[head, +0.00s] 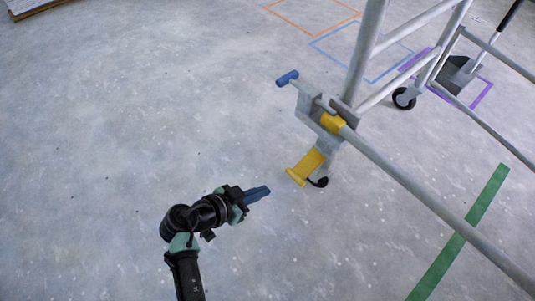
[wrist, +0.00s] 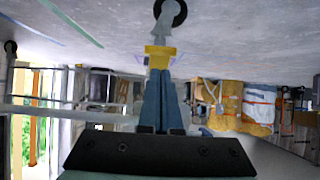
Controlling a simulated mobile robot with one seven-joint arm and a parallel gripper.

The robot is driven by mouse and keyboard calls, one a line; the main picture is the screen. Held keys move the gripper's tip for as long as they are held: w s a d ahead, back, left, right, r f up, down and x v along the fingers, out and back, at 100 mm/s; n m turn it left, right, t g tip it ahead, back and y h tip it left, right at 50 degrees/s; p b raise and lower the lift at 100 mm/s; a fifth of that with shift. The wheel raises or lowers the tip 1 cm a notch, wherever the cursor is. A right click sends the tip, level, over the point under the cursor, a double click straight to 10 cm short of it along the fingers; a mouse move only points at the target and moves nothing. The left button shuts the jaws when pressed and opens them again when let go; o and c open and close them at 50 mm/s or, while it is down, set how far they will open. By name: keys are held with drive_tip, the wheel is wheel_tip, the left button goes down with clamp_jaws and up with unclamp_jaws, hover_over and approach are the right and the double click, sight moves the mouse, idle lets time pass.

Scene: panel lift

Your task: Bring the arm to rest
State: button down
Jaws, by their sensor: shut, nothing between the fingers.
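My gripper (head: 259,193) is low over the floor in the middle of the head view, with its blue fingers pointing right. The fingers are together and empty. They also show side by side in the wrist view (wrist: 160,74). A yellow pedal (head: 306,167) on the lift frame is up and to the right of the fingertips, with a visible gap between them in the head view. In the wrist view the yellow pedal (wrist: 160,50) appears straight beyond the fingertips. My arm is bent, coming up from the bottom edge.
The grey metal lift frame (head: 385,168) fills the right side, with a blue-tipped handle (head: 287,78) and a black caster (head: 404,98). A dustpan (head: 462,72) stands behind it. Green tape (head: 460,235) crosses the floor at the right.

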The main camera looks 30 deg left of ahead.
idle(0.5)
